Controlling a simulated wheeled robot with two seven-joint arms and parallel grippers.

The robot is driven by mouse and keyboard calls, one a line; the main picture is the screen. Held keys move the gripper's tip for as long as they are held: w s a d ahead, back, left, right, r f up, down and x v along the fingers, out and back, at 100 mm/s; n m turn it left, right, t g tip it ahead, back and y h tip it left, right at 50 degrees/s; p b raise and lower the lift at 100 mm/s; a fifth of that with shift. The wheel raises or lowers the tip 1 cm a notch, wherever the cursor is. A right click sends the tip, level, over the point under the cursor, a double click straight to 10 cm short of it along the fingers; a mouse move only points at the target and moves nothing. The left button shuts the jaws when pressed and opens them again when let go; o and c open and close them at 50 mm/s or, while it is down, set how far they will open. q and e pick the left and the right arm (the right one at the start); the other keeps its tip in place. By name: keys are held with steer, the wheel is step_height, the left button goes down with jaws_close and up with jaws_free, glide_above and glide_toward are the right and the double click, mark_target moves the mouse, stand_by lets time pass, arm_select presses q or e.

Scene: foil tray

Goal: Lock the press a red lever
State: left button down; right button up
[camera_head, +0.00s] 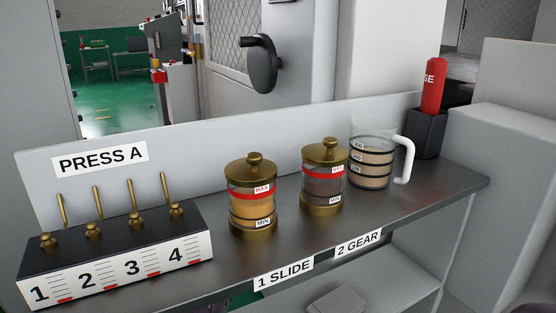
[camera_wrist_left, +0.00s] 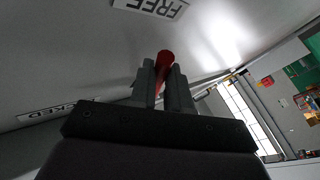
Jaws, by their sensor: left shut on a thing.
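The red lever (camera_wrist_left: 165,59) shows in the left wrist view, its red end between the two grey fingers of my left gripper (camera_wrist_left: 163,85). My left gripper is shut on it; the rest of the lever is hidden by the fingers. A "FREE" label (camera_wrist_left: 151,7) is on the grey panel at the top. A second label (camera_wrist_left: 50,113), partly cut off and ending in "CKED", is at the lower left. The head view shows neither gripper, nor this lever. A "PRESS A" sign (camera_head: 100,159) is on the shelf's back panel there.
In the head view, a metal shelf (camera_head: 400,210) holds a numbered block (camera_head: 115,255) with brass valves, two brass-capped jars (camera_head: 252,205) (camera_head: 324,185), a measuring jug (camera_head: 372,155) and a dark holder (camera_head: 428,135) with a red tool (camera_head: 433,88).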

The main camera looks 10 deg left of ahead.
arm_select(q)
steer(key=c, duration=1.1)
jaws_free()
steer(key=b+v, duration=1)
steer(key=v, duration=0.2)
steer(key=shift+s, duration=0.4)
